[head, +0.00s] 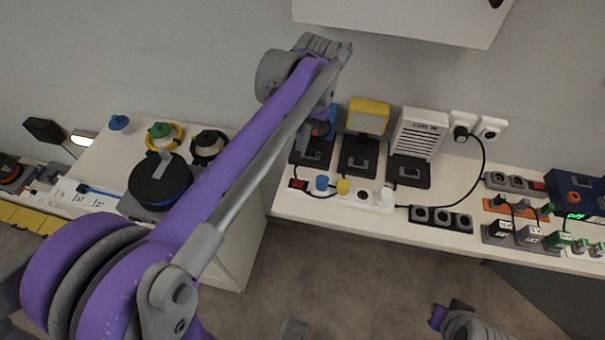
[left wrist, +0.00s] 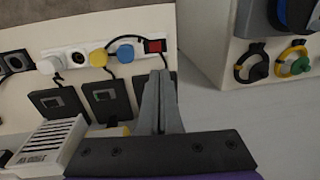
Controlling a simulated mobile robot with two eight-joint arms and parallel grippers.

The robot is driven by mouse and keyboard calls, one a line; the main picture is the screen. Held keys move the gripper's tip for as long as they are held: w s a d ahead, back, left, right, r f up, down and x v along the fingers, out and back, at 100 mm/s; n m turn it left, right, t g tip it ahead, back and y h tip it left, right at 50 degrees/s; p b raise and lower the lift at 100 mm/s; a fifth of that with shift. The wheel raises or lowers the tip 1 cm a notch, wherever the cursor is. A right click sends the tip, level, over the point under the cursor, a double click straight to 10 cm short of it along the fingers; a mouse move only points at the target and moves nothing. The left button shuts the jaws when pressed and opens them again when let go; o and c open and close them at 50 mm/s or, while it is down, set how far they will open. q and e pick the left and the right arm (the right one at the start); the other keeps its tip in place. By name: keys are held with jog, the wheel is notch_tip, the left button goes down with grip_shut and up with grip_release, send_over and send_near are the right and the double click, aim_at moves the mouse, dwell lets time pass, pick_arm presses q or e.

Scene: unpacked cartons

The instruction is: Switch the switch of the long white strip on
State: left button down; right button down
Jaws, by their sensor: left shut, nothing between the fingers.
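The long white strip (head: 333,193) lies along the front of the white counter, with a red switch (head: 298,184) at its left end. A blue plug (head: 322,183) and a yellow plug (head: 343,187) sit beside the switch. In the left wrist view the red switch (left wrist: 155,46) shows at the strip's right end. My left gripper (left wrist: 160,75) is shut and empty, its tips pointing toward the switch and appearing apart from it. In the head view my left arm hides most of this gripper. I cannot tell which way the switch is tipped.
Black lamp bases and a white slatted unit (head: 418,135) stand behind the strip. A black socket strip (head: 440,219) lies to its right, and a black cable runs up to the wall.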

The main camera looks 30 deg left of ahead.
aim_at(295, 183)
pick_arm(q)
jog(key=f, duration=0.4)
jog(key=a+f, duration=0.1)
jog(key=f, duration=0.4)
jog(key=f+b, duration=0.1)
jog(key=f, duration=0.4)
jog(key=shift+s+a, duration=0.25)
jog(key=shift+a, duration=0.1)
jog(key=shift+a+f+b, duration=0.1)
jog(key=shift+f+b, duration=0.25)
jog(key=shift+s+r, duration=0.15)
jog(key=shift+d, duration=0.2)
